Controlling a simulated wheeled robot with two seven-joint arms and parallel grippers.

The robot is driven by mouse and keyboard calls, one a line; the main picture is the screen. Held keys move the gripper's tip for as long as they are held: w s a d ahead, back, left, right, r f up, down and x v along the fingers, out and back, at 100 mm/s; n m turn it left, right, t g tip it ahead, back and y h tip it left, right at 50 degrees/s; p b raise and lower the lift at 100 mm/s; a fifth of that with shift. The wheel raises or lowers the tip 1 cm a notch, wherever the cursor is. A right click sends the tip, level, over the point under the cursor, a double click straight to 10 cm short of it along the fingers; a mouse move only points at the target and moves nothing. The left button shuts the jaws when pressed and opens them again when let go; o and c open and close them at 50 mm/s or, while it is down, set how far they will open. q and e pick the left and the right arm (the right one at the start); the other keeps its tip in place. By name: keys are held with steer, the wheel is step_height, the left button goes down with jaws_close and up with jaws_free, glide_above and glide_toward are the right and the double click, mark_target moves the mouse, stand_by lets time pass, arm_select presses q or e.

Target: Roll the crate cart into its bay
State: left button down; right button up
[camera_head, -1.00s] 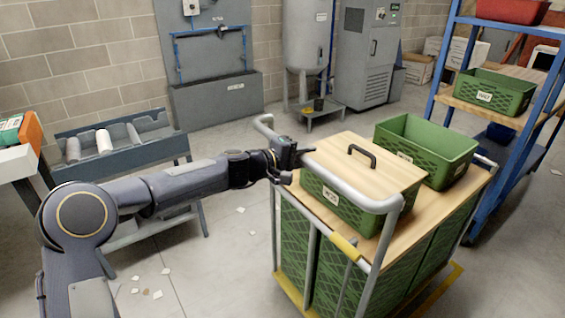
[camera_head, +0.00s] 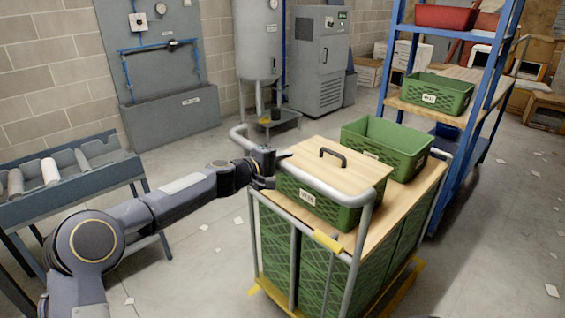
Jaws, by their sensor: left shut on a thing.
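The crate cart (camera_head: 400,222) stands in front of me, right of centre, with a wooden top, green crate sides and a grey tubular push handle (camera_head: 325,188) with a yellow sleeve. On its top are a green crate with a wooden lid (camera_head: 318,203) and an open green crate (camera_head: 402,137). My left gripper (camera_head: 264,170) is shut on the left part of the handle, beside the lidded crate. Its far finger is partly hidden. Yellow edging (camera_head: 406,285) shows low around the cart; I cannot tell whether it is on the cart or the floor. My right gripper is out of view.
A blue rack (camera_head: 458,170) with crates stands close to the cart's right side. A grey bench (camera_head: 95,178) with rollers is at left. A tank (camera_head: 258,42) and a grey cabinet (camera_head: 318,65) stand behind. Floor left of the cart is open, with paper scraps.

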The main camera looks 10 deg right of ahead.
arm_select(q)
steer(key=c, duration=1.3)
jaws_free()
steer(key=shift+s+d+r, duration=0.15)
steer(key=shift+r, duration=0.25)
steer(key=shift+o, duration=0.5)
steer(key=shift+f, duration=0.1)
steer(key=shift+f, duration=0.1)
steer(key=shift+s+a+b, duration=0.2)
steer(key=shift+a+b, duration=0.1)
steer(key=shift+a, duration=0.2)
steer(key=b+v, duration=0.2)
steer(key=v, duration=0.5)
steer(key=shift+d, duration=0.15)
